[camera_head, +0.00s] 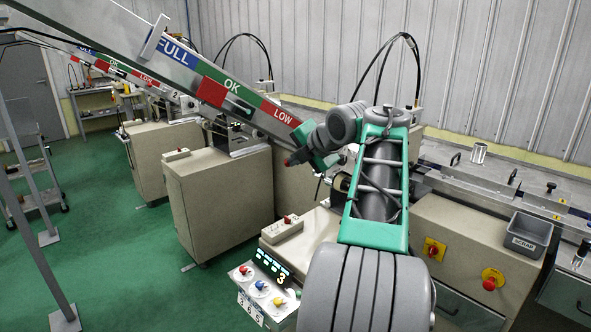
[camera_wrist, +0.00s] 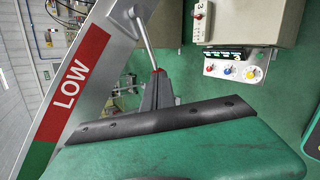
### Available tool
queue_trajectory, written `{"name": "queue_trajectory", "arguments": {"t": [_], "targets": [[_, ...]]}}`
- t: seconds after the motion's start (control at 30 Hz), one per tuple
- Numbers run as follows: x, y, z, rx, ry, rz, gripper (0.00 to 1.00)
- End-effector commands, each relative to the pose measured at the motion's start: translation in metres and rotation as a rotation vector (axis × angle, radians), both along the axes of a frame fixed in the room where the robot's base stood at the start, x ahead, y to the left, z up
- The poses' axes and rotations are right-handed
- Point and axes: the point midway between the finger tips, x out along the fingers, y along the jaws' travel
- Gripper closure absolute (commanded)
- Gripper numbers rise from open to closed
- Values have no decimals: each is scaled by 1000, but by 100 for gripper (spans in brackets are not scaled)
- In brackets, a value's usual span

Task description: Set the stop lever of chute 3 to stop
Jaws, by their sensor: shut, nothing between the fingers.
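The large sloping chute (camera_head: 225,85) carries FULL, OK and LOW bands and crosses the head view from upper left. Its LOW end (camera_wrist: 80,75) fills the left of the wrist view. A metal lever rod (camera_wrist: 145,38) runs from the chute edge down to a red knob (camera_wrist: 157,71). My gripper (camera_wrist: 157,78) is shut, with its tips at the knob; I cannot tell whether they touch it. In the head view my gripper (camera_head: 290,161) is beside the chute's lower end, partly hidden by my wrist. A control panel (camera_head: 270,285) below shows a 3.
Beige machine cabinets (camera_head: 220,195) stand behind and left. A grey SCRAP bin (camera_head: 528,236) and red stop buttons (camera_head: 490,284) are at right. A beige switch box (camera_head: 283,229) is just below my gripper.

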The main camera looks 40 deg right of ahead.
Motion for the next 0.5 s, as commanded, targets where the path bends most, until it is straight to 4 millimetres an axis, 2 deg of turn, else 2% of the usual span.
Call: {"name": "queue_trajectory", "arguments": {"t": [0.03, 0.5], "targets": [[1, 0, -15, -22, -2, 2, 100], [0, -1, -8, -81, -2, 1, 100]]}}
